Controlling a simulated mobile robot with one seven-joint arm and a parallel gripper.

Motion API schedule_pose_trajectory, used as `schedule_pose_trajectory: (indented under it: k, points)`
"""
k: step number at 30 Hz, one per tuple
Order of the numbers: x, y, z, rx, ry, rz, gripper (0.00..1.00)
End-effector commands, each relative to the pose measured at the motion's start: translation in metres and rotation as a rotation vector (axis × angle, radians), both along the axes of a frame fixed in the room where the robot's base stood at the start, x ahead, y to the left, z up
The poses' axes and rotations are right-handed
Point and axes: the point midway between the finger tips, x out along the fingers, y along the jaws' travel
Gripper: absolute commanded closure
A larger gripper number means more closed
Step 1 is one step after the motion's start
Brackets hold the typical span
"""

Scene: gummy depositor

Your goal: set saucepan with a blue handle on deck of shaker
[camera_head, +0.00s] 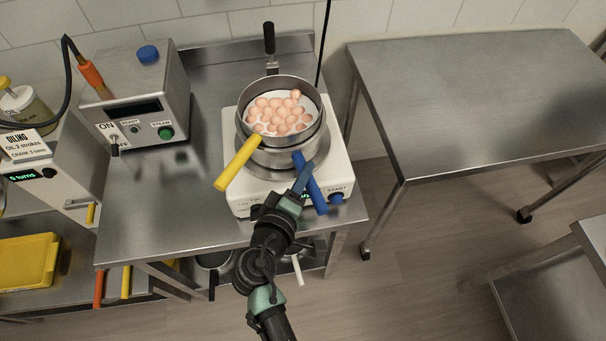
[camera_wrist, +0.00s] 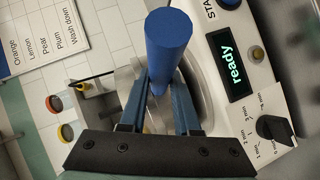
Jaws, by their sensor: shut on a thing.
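The saucepan with a blue handle (camera_head: 313,189) sits at the white shaker (camera_head: 341,172), beneath a second pan with a yellow handle (camera_head: 238,164) that holds several round pinkish pieces. The blue handle points toward the front, and it also shows large in the wrist view (camera_wrist: 168,45). My gripper (camera_head: 303,180) is shut on the blue handle, with a finger on each side of it in the wrist view. The shaker's display reads "ready" in the wrist view. The deck is mostly hidden under the pans, so I cannot tell whether the lower pan touches it.
A steamer box (camera_head: 140,95) with a blue knob stands left on the same steel table (camera_head: 150,215). An empty steel table (camera_head: 480,95) is at right, across a floor gap. A yellow tray (camera_head: 28,262) lies far left. More pans are on a shelf below.

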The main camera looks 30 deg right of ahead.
Motion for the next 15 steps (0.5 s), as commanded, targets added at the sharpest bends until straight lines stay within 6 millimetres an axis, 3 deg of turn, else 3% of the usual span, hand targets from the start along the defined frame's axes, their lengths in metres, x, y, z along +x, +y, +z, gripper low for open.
schedule_pose_trajectory:
  k: [1, 6, 15]
  points:
    - [0.0014, 0.0, 0.0035, -0.001, -0.008, 0.001, 0.66]
    - [0.0012, 0.0, 0.0029, -0.001, -0.006, 0.001, 0.35]
    - [-0.0019, 0.0014, -0.0015, 0.0, 0.005, 0.0, 0.34]
